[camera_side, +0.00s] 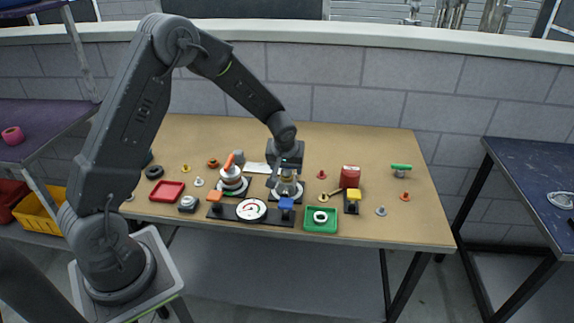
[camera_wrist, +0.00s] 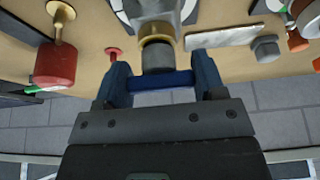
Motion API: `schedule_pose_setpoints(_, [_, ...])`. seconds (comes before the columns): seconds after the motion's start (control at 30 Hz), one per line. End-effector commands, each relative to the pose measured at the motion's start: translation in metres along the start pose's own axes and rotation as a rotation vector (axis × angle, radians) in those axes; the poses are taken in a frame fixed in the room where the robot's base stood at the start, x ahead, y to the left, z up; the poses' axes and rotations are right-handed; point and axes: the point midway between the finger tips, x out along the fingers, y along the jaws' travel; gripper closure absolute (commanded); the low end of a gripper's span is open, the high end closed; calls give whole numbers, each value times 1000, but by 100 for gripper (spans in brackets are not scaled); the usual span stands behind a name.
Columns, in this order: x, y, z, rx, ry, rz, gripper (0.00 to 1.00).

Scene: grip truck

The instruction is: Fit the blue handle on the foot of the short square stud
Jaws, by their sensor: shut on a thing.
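My gripper (camera_wrist: 162,83) is shut on the blue handle (camera_wrist: 160,82), a bar spanning between the two fingers. In the wrist view, a grey fitting with a brass collar (camera_wrist: 156,32) and a dark short stud (camera_wrist: 156,56) stands right behind the bar. The bar overlaps the stud's end; I cannot tell whether they touch or are fitted. In the side view, my gripper (camera_side: 287,168) is over this fitting (camera_side: 287,187) on its round base at the table's middle. The handle is not distinguishable there.
A white round fitting with an orange handle (camera_side: 232,180) stands left. In front are a black plate with a dial (camera_side: 251,210) and a green tray (camera_side: 321,228). A red cylinder (camera_side: 350,177) stands right, a green-handled stud (camera_side: 401,168) farther right.

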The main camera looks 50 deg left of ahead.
Motion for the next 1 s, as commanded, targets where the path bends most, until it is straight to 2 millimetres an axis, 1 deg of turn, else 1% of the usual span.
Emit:
schedule_pose_setpoints(0.43, [0, 0, 0, 0, 1, 0, 62])
schedule_pose_setpoints(0.83, [5, 0, 2, 1, 0, 0, 62])
schedule_pose_setpoints(0.87, [5, 0, 2, 1, 1, 0, 36])
schedule_pose_setpoints(1.0, [4, 0, 2, 1, 1, 0, 22])
